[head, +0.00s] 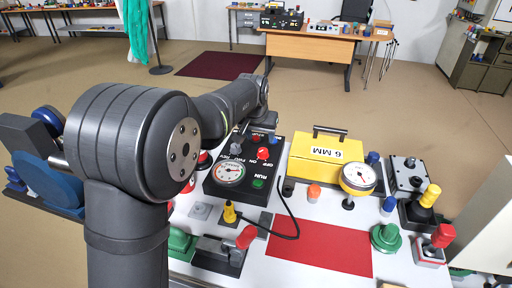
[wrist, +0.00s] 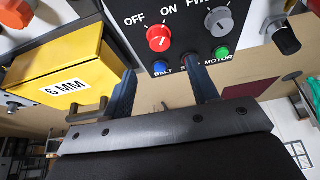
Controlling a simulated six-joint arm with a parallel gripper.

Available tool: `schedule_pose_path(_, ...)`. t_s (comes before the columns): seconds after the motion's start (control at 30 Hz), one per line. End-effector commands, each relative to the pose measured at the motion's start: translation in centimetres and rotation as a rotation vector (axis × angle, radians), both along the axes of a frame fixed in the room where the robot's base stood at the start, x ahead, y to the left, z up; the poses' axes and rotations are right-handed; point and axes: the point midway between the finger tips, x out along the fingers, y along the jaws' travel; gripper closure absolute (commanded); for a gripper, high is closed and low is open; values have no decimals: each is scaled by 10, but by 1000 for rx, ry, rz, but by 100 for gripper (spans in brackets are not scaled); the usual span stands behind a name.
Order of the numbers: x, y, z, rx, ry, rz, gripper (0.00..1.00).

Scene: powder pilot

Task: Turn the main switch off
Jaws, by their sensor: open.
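The main switch is a red rotary knob (head: 263,153) on a black control box (head: 222,190). In the wrist view the red knob (wrist: 158,38) is near the top middle, beside the printed words OFF and ON. I cannot tell for sure which word its pointer marks. My gripper (head: 262,128) is over the far edge of the box, partly hidden in the head view. In the wrist view my gripper's two dark blue fingers (wrist: 162,80) are spread apart and empty. They are below the knob in the picture, not around it.
A grey knob (wrist: 218,22) and a blue button (wrist: 160,68) are close to the red knob. A yellow 6 MM box (head: 326,162) stands right of the control box. A gauge (head: 229,173) sits on the control box's near-left part.

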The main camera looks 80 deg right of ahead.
Motion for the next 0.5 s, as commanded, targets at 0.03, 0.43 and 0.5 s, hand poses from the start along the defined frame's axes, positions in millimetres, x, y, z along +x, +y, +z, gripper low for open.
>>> schedule_pose_path(0.03, 0, -4, -12, 4, 0, 0, 46)
schedule_pose_path(0.43, -1, -31, -76, 1, 0, 0, 46)
schedule_pose_path(0.5, -1, -33, -81, 1, 0, 0, 46)
